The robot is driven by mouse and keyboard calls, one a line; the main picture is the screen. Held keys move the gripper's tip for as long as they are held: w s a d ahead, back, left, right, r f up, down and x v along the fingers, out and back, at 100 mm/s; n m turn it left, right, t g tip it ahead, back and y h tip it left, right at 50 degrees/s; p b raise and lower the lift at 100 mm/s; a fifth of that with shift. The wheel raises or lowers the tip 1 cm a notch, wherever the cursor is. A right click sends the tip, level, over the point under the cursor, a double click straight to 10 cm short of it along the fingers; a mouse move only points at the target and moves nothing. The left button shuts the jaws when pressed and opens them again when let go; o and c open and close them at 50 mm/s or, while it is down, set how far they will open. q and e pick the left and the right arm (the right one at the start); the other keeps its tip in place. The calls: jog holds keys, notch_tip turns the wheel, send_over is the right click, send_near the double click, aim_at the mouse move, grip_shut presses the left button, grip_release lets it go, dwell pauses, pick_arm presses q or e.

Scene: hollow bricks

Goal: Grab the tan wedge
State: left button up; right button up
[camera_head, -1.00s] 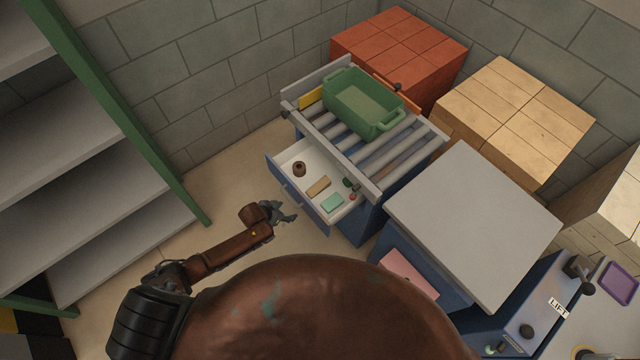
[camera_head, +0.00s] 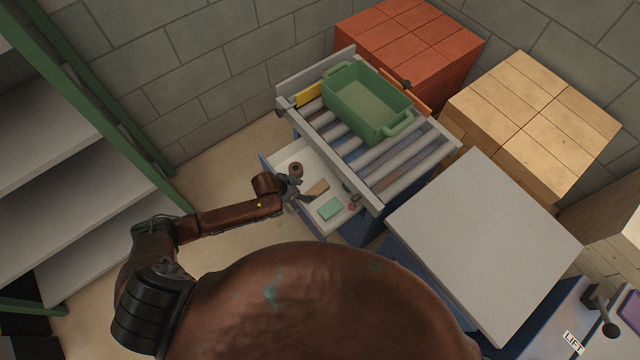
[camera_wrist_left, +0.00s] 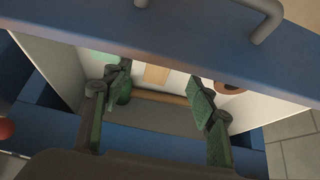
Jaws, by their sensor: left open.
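The tan wedge (camera_head: 319,188) lies in the open drawer (camera_head: 284,158) under the roller table, between a brown ring-like piece (camera_head: 296,168) and a mint block (camera_head: 330,209). My left gripper (camera_head: 304,190) is open at the drawer, just left of the wedge in the head view. In the left wrist view, the spread green-padded fingers (camera_wrist_left: 158,102) frame a tan patch, which looks like the wedge (camera_wrist_left: 156,74), beyond their tips. No contact is visible. My right gripper is not in view.
The blue drawer front (camera_wrist_left: 190,42) with its handle crosses the wrist view close by. Small dark and red pieces (camera_head: 352,203) lie at the drawer's right end. A green crate (camera_head: 368,104) stands on the rollers above. A grey-topped cabinet (camera_head: 485,245) stands to the right.

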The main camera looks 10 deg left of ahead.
aim_at(316, 191)
pick_arm(q)
jog(key=x, duration=0.3)
jog(key=shift+w+a+b, duration=0.1)
jog(key=shift+w+b, duration=0.05)
jog(key=shift+b, duration=0.25)
jog(key=shift+w+d+f, duration=0.2)
jog(key=shift+w+f, duration=0.05)
jog(key=shift+f, duration=0.3)
jog(key=b+x, duration=0.1)
jog(key=x, duration=0.2)
jog(key=shift+w+d+f+b, duration=0.1)
jog(key=shift+d+f+b, duration=0.05)
jog(key=shift+f+b, duration=0.2)
jog(key=shift+w+d+f, duration=0.15)
jog(key=shift+f, duration=0.1)
jog(key=shift+w, duration=0.1)
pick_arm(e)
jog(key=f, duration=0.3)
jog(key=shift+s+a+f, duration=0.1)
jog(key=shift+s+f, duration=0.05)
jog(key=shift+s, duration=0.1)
pick_arm(q)
jog(key=shift+c, duration=0.5)
jog(key=c, duration=1.2)
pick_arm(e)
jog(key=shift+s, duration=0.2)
pick_arm(q)
jog(key=shift+o, duration=0.2)
